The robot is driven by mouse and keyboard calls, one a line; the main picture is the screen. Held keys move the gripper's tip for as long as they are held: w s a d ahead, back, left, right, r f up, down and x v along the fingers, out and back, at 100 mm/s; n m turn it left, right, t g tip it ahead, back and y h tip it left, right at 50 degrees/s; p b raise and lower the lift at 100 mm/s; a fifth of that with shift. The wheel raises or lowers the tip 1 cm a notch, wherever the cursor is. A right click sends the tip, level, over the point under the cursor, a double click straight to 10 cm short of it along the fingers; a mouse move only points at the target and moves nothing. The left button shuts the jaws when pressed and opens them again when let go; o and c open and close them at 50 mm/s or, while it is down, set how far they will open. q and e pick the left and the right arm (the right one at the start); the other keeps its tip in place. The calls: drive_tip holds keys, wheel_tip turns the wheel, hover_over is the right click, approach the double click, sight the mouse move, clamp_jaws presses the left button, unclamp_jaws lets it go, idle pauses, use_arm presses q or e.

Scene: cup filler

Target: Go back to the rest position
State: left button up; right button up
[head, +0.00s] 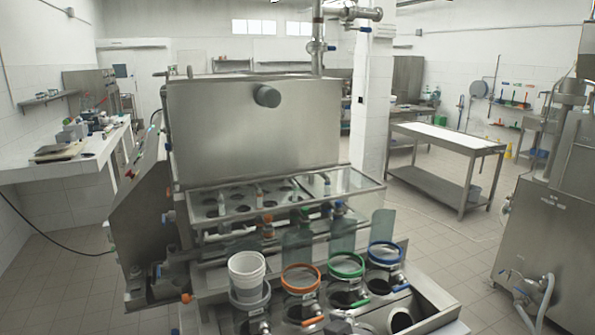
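Neither of my grippers shows in the head view. The cup filling machine (255,130) stands in front of me, with a large steel hopper and a perforated plate (232,212) below it. At its front are an orange ring (300,268), a green ring (346,257) and a blue ring (386,246) on round holders. A white cup or stack of cups (246,272) stands upright in the holder to the left of the orange ring.
A steel table (445,138) stands back right, and a large steel machine (548,235) at the right edge. A white counter (75,160) with several items runs along the left. Tiled floor (440,235) is free between the filler and the right machine.

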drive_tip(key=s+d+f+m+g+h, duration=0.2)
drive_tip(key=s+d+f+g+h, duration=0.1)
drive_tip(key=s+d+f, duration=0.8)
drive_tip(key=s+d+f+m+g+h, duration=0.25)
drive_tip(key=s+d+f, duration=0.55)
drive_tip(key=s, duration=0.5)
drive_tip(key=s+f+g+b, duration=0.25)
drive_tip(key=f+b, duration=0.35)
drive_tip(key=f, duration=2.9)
use_arm(q)
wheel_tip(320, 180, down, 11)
drive_tip(key=b, duration=0.4)
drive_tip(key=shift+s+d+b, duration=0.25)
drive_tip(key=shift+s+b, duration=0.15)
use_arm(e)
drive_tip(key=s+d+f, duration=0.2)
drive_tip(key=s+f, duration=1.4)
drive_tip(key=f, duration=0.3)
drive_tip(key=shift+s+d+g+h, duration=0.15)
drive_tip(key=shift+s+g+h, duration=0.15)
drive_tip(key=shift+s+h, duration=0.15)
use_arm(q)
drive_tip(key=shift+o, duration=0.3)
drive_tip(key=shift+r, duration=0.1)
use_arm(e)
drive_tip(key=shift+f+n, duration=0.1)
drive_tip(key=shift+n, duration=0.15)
